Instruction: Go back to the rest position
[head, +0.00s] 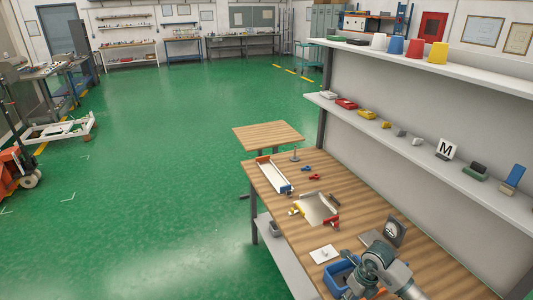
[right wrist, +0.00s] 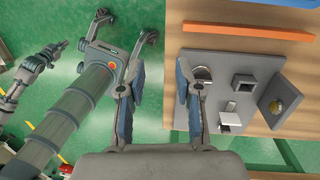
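My right gripper (right wrist: 160,60) is open in the right wrist view, its two fingers wide apart with nothing between them. Green floor and the table's edge show below the gap. In the head view part of my right arm (head: 385,270) shows at the bottom right, above the table's near end; I cannot make out its fingers there. My left gripper is not in the head view. A small, distant arm (right wrist: 30,75) of mine shows at the left of the right wrist view; its fingers are too small to tell open or shut.
A grey fixture plate (right wrist: 215,75) lies beside the right gripper. Shelves (head: 400,142) line the right. Open floor (head: 160,170) lies left.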

